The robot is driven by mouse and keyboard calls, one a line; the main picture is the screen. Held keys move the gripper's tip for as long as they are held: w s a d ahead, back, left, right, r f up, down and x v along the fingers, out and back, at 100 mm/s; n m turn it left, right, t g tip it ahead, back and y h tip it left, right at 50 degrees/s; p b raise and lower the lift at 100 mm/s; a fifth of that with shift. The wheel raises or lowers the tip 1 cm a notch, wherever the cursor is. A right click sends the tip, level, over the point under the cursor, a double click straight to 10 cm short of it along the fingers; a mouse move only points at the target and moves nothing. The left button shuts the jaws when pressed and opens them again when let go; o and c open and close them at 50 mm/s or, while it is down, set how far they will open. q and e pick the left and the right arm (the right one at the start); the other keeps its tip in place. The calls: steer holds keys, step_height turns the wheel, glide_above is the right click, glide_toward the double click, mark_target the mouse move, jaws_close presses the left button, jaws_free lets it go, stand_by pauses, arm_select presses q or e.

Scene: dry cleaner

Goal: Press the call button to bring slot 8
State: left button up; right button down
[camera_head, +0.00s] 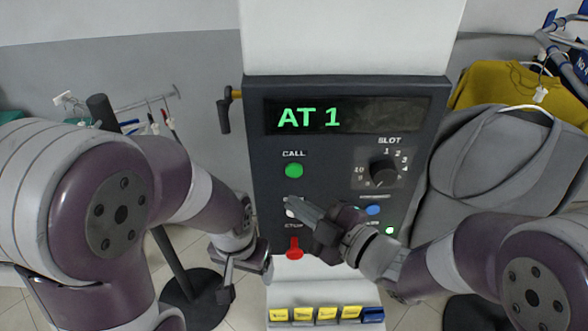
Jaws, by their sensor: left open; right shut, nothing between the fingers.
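The dark control panel (338,150) is mounted on a white column in front of me. Its display (345,115) reads "AT 1" in green. The green CALL button (294,171) is at the panel's left. The round SLOT dial (383,171) is at the right, with numbers around it; part of the scale is too small to read. My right gripper (290,203) is shut and empty, its tip in front of a white button below the CALL button; I cannot tell whether it touches. My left gripper (245,280) is open and empty, low at the left of the panel.
A red STOP control (294,248) sits below my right gripper's tip. A blue button (373,210) is under the dial. Yellow tags (327,313) line a ledge below. A grey garment (490,165) and a yellow one (500,85) hang at the right.

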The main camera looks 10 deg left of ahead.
mark_target(294, 170)
steer(key=shift+w+a, duration=0.2)
steer(key=shift+w, duration=0.6)
steer(key=shift+w+a, duration=0.2)
steer(key=shift+w, duration=0.55)
steer(key=shift+w+a, duration=0.2)
steer(key=shift+w, duration=0.6)
steer(key=shift+w+a+b, duration=0.15)
steer(key=shift+w+b, duration=0.25)
steer(key=shift+w+a, duration=0.1)
steer(key=shift+w, duration=0.3)
stand_by(0.7)
stand_by(0.3)
steer(key=shift+s+d+b, duration=0.25)
steer(key=shift+s+b, duration=0.2)
steer(key=shift+s, duration=0.35)
steer(key=shift+s, duration=0.1)
